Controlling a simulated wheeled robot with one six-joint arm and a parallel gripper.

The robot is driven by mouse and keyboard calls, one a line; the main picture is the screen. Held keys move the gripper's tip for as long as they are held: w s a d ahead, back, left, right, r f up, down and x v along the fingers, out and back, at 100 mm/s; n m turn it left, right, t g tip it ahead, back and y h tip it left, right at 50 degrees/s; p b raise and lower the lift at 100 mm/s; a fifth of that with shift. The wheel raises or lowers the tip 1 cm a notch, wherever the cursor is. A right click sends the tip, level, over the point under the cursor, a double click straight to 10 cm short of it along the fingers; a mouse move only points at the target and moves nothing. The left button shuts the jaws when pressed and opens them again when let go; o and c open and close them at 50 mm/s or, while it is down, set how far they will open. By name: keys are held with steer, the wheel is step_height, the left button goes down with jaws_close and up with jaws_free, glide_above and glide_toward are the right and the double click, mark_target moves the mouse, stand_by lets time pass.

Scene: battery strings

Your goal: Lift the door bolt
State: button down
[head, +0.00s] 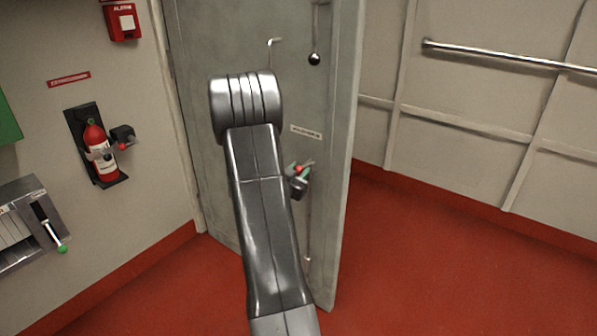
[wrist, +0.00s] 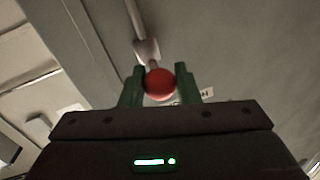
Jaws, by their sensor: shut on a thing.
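The grey-green door (head: 336,120) stands swung out from the left wall. A thin vertical bolt rod (head: 308,225) runs down its face, near the free edge, to a small end piece close to the floor. My gripper (head: 300,168) is at the red ball knob above this rod, below a white label. In the wrist view my gripper (wrist: 160,86) has its green fingers on both sides of the red knob (wrist: 160,84), shut on it. A grey rod and fitting (wrist: 147,50) show behind the knob. My arm hides the middle of the door.
A second rod with a black ball (head: 314,58) hangs higher on the door. A bent handle (head: 273,42) is left of it. A fire extinguisher (head: 102,152) and grey box (head: 30,220) are on the left wall. Red floor (head: 420,270) to the right is clear.

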mark_target(298, 167)
step_height(298, 167, up, 5)
steer(key=shift+p, duration=1.2)
steer(key=shift+w+f, duration=0.1)
steer(key=c, duration=1.1)
jaws_free()
steer(key=shift+c, duration=0.2)
steer(key=shift+f, duration=0.1)
steer(key=shift+s+a, duration=0.1)
steer(key=shift+s, duration=0.15)
steer(key=v, duration=1.3)
steer(key=shift+s, duration=0.2)
